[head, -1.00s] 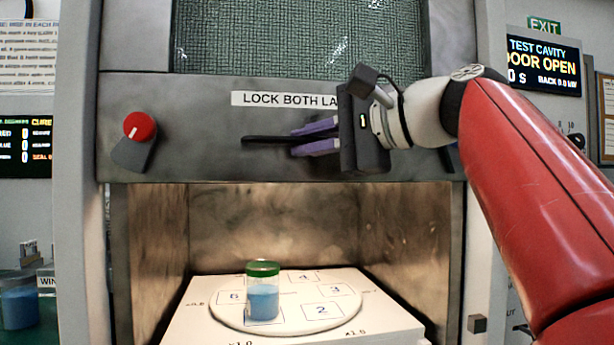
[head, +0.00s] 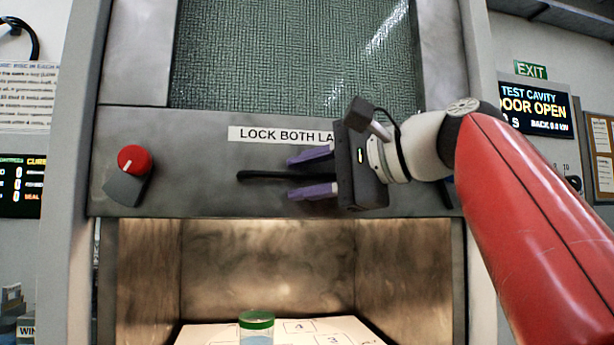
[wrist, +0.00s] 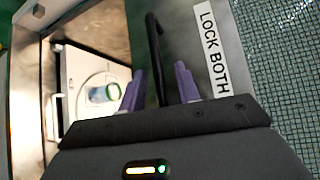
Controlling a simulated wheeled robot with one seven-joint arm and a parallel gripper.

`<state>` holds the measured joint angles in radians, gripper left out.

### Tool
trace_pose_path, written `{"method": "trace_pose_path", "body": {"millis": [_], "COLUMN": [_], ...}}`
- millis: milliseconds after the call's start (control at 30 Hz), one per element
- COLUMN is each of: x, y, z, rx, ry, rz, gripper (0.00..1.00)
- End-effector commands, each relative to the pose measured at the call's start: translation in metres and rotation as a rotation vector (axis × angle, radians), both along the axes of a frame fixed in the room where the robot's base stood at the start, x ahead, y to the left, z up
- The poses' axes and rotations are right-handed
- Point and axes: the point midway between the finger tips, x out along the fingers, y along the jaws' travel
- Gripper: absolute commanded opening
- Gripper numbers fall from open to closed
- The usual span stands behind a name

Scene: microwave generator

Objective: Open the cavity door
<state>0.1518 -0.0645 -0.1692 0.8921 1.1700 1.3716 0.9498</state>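The cavity door (head: 410,135) is raised, with its mesh window at the top and the cavity open below its lower edge. A black bar handle (head: 265,175) runs across the door under the "LOCK BOTH LA..." label. My gripper (head: 311,174) is open, its purple fingers spread above and below the handle's line. In the wrist view the handle (wrist: 154,60) passes between the two fingers (wrist: 160,85), with a gap on each side. The right part of the handle is hidden behind my gripper in the head view.
A red-knobbed latch (head: 132,160) sits on the door's left side. Inside the cavity (head: 270,260), a green-lidded jar (head: 257,322) stands on a white turntable platform. A screen (head: 535,108) at the right reads "DOOR OPEN".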

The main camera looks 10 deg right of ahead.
Motion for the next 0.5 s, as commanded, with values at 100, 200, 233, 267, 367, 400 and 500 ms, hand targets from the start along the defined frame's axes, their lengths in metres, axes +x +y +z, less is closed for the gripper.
{"method": "trace_pose_path", "body": {"millis": [100,200,233,267,367,400,500], "x": [-0.001,-0.007,-0.010,-0.013,-0.025,-0.030,-0.040], "y": [-0.001,-0.008,-0.012,-0.015,-0.028,-0.034,-0.045], "z": [0.000,0.002,0.002,0.003,0.006,0.006,0.008], "rx": [0.000,-0.001,0.000,0.000,-0.001,-0.001,-0.001], "ry": [0.000,0.000,-0.001,-0.002,-0.001,-0.001,0.000], "rz": [-0.001,-0.003,-0.004,-0.004,-0.004,-0.005,-0.004], "gripper": [0.32,0.32,0.32,0.32,0.32,0.32,0.32]}}
